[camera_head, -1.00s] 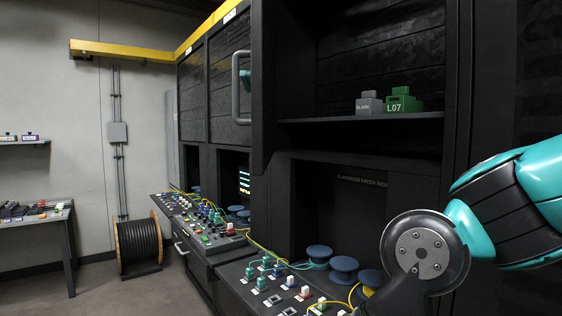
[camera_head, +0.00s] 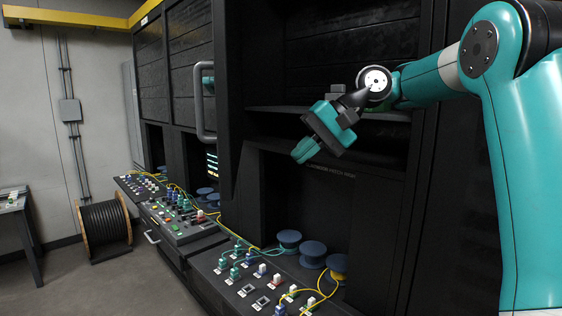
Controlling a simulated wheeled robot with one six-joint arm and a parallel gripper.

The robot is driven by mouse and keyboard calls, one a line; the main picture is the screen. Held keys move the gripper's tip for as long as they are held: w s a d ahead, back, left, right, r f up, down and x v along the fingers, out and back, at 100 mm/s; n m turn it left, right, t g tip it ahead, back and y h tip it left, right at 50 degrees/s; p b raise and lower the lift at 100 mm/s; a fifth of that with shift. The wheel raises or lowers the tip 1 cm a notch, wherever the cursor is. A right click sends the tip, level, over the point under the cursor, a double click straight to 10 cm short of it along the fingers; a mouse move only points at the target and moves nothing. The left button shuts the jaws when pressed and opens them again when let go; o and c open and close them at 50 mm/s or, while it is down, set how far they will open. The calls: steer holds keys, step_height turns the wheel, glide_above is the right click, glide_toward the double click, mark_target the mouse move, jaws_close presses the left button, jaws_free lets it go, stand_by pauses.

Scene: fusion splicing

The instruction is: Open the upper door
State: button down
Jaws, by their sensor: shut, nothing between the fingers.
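The upper door (camera_head: 229,90) is a dark panel seen nearly edge-on, left of the upper compartment. It stands swung out, and the compartment (camera_head: 300,60) behind it is exposed. Its grey D-shaped handle (camera_head: 202,100) is on its left side. My gripper (camera_head: 303,154) has teal fingers, shut and empty, pointing down-left. It is in front of the cabinet around shelf height, right of the door and apart from the handle in the picture.
Below are a sloped panel with several connectors (camera_head: 262,270) and blue spools (camera_head: 289,238). A cable reel (camera_head: 104,230) stands on the floor at left, with clear floor beside it.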

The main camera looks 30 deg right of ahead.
steer(key=a+r+b+x, duration=0.2)
steer(key=b+x, duration=0.5)
steer(key=x, duration=0.5)
steer(key=shift+w, duration=0.35)
steer(key=shift+r, duration=0.1)
